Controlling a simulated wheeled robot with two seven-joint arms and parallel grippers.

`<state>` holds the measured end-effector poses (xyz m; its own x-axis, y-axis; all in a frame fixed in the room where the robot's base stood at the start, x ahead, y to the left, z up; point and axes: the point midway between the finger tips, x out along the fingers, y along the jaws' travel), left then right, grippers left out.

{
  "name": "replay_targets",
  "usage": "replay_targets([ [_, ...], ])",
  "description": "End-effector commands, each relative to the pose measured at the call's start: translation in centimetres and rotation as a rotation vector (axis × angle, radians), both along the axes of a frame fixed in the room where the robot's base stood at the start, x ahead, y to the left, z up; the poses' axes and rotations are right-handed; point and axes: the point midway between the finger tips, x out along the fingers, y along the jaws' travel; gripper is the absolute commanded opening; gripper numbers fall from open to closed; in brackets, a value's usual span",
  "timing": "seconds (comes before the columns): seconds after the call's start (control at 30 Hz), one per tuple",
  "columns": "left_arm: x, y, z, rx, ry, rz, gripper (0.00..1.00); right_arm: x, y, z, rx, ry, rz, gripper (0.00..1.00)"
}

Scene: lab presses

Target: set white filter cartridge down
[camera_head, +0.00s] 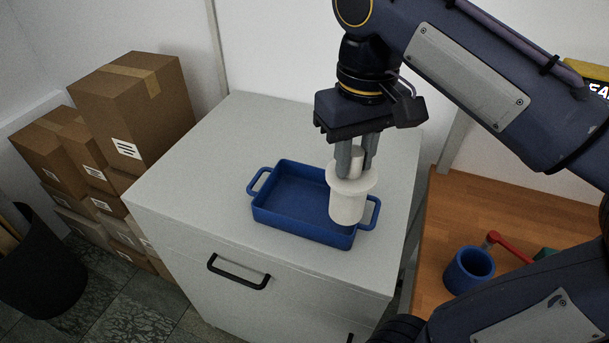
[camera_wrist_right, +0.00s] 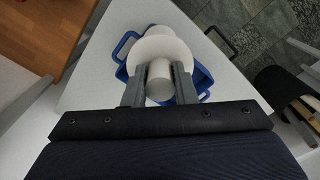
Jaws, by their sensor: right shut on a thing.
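The white filter cartridge (camera_head: 347,204) is upright, with a wide flange and a narrower top stub. My right gripper (camera_head: 356,165) is shut on that stub from above. The cartridge is over the right end of a blue tray (camera_head: 283,223) with two loop handles; I cannot tell whether its bottom touches the tray. In the right wrist view the fingers (camera_wrist_right: 159,84) close on both sides of the stub, and the flange of the cartridge (camera_wrist_right: 161,46) hides much of the tray (camera_wrist_right: 203,78). My left gripper is not in view.
The tray stands on a grey-white cabinet (camera_head: 183,180) with a black drawer handle (camera_head: 238,272). A wooden bench (camera_head: 500,218) to the right holds a blue cup (camera_head: 468,270) and a red-handled thing (camera_head: 508,246). Cardboard boxes (camera_head: 130,105) stack at left. The cabinet's left top is clear.

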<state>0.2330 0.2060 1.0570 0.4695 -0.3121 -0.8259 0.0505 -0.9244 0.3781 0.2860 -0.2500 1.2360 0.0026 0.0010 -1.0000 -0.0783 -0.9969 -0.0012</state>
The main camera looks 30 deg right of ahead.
Motion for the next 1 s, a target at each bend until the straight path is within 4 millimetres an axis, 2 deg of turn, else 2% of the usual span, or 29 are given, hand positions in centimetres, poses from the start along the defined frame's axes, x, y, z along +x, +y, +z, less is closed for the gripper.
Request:
replay_targets([
  [0.3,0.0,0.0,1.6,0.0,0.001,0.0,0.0,7.9,-0.4,-3.4,-0.002,0.008,-0.001,0.0],
  [0.43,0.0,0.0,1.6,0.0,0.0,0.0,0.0,9.7,-0.5,-6.1,-0.002,0.007,-0.001,0.0],
  [0.8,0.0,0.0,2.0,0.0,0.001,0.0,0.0,12.5,-0.6,-9.5,-0.002,0.005,-0.001,0.0],
  [1.0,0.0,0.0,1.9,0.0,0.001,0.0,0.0,12.4,-0.6,-12.1,-0.001,0.002,0.0,0.0],
])
